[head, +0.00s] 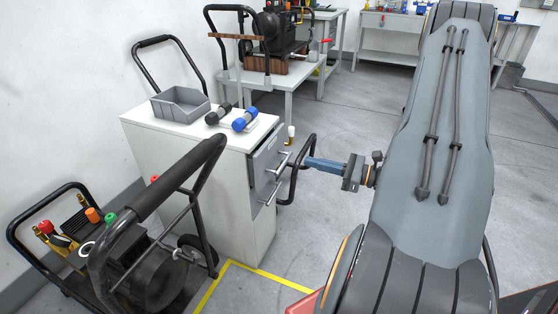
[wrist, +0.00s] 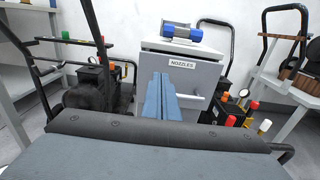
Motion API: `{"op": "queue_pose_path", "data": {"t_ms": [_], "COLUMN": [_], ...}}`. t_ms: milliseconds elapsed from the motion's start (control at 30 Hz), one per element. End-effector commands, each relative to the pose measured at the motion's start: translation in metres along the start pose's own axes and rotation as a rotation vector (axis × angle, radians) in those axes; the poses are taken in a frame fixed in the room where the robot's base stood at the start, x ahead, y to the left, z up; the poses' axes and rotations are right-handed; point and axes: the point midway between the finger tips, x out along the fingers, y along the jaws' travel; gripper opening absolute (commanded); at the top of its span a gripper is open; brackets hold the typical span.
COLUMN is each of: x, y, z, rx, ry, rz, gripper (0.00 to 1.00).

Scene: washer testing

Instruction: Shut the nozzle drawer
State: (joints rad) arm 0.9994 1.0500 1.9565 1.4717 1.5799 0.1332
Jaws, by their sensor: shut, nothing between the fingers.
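The nozzle drawer (head: 268,151) is the grey upper drawer in the front of a white cabinet (head: 185,160). Its front, with a "NOZZLES" label, faces me in the wrist view (wrist: 197,75). It has a metal bar handle, partly hidden by my fingers there. The drawer front seems to stand slightly out from the cabinet; how far is hard to tell. My gripper (head: 309,162) is shut and empty, its blue fingers pointing left at the drawer front with a black cart handle near the tips. In the wrist view the shut fingers (wrist: 160,77) overlap the front; contact is unclear.
A grey bin (head: 180,104) and black and blue cylindrical parts (head: 245,119) sit on the cabinet top. A second drawer (head: 263,200) is below. Black-handled carts (head: 145,260) stand around the cabinet, one handle (head: 296,170) close to my fingers. Floor behind my gripper is clear.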

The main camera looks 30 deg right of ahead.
Motion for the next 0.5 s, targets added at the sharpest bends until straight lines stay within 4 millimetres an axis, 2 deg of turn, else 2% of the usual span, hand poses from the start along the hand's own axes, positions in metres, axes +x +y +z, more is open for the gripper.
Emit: {"op": "queue_pose_path", "data": {"t_ms": [167, 500], "x": [0.015, 0.08], "y": [-0.002, -0.002], "z": [0.0, 0.0], "rx": [0.002, 0.001], "ry": [-0.007, -0.005], "rz": [-0.008, -0.004], "gripper": [0.0, 0.0]}}
